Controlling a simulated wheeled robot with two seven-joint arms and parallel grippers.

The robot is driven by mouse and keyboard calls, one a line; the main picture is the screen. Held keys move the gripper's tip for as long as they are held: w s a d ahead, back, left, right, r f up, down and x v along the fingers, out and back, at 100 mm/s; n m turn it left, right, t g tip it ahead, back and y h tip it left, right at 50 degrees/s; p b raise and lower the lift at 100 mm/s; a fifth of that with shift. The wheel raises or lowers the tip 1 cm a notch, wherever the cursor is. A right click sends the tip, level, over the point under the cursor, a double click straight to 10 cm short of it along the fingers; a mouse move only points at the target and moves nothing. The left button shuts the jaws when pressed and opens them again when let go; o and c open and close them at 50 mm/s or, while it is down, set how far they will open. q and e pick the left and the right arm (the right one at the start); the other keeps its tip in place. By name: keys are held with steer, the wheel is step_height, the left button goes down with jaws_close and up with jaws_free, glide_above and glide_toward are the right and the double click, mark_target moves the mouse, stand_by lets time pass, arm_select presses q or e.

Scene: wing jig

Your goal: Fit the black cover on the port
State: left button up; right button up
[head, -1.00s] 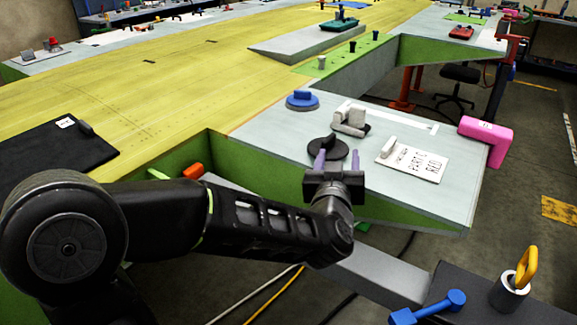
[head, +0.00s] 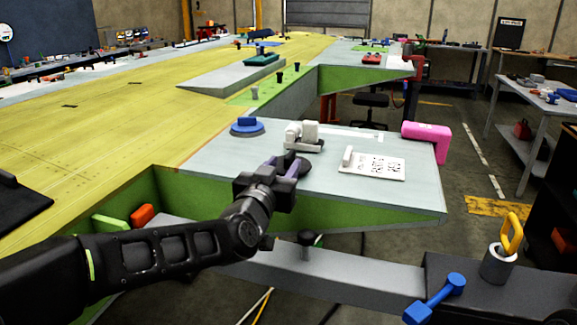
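The black cover (head: 304,166) is a dark round disc on the pale grey panel (head: 225,165), partly hidden behind my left gripper. My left gripper (head: 282,165) is right at the cover, its purple fingers overlapping the disc's left side. Whether the fingers are closed on its knob is hidden. I cannot pick out the port for certain. My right gripper is out of view.
A grey-white clamp-like part (head: 303,134) stands just behind the cover. A blue knobbed disc (head: 247,126) is to its left, a white lettered plate (head: 373,166) to its right. A pink angled block (head: 428,138) sits at the panel's right edge.

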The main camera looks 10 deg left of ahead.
mark_target(286, 160)
arm_select(q)
steer(key=shift+w, duration=0.3)
steer(key=shift+w+p, duration=0.3)
steer(key=shift+w, duration=2.35)
jaws_close()
